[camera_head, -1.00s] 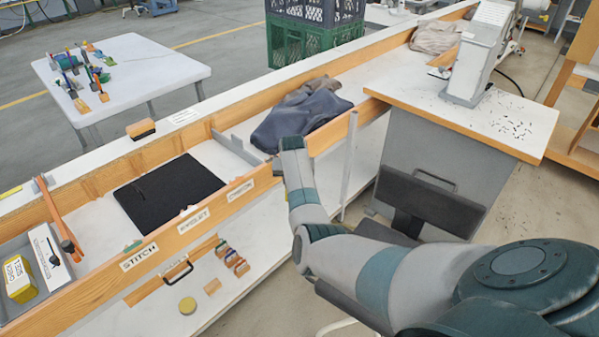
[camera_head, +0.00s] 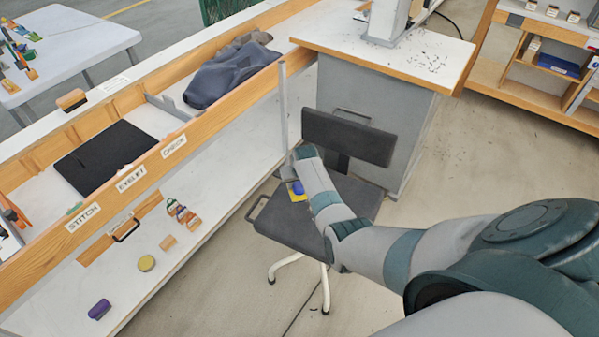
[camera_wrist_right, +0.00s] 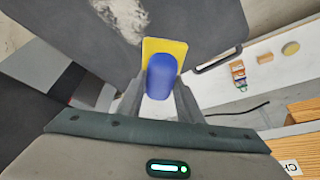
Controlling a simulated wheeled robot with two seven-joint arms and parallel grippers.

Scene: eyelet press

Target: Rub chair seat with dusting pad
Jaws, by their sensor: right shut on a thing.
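The chair has a dark grey seat (camera_head: 285,222) and a separate backrest (camera_head: 348,138). In the right wrist view the seat (camera_wrist_right: 60,25) fills the upper left, with a pale dusty patch (camera_wrist_right: 126,16) on it. My right gripper (camera_head: 293,184) is over the seat's rear left part. It is shut on the blue handle of the dusting pad (camera_wrist_right: 160,77), whose yellow base (camera_wrist_right: 165,46) points toward the seat. The yellow base also shows in the head view (camera_head: 299,197). I cannot tell whether the pad touches the seat. My left gripper is not in view.
The long wooden-edged bench (camera_head: 205,125) runs along the left, with a grey post (camera_head: 283,105) near the chair. A grey cabinet (camera_head: 365,105) stands behind the backrest. Several small items lie on the lower shelf (camera_head: 215,185). Open floor (camera_head: 480,160) is on the right.

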